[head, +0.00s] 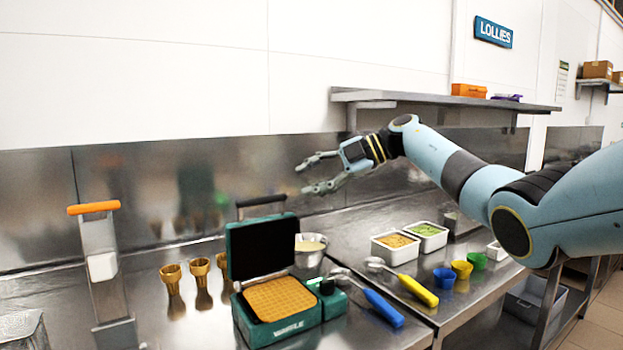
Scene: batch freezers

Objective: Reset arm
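My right arm comes in from the right in the head view. Its gripper (306,175) is open and empty. It hangs in the air above the steel counter, in front of the steel backsplash, with its fingers pointing left. It is apart from everything around it. My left gripper is not in the head view.
A green waffle maker (285,330) stands open with a waffle (280,298) inside. Nearby are a metal bowl (311,258), a blue scoop (384,309), a yellow scoop (418,290), white tubs (396,255), coloured cups (444,279) and gold cones (200,268). A wall shelf (440,98) is above.

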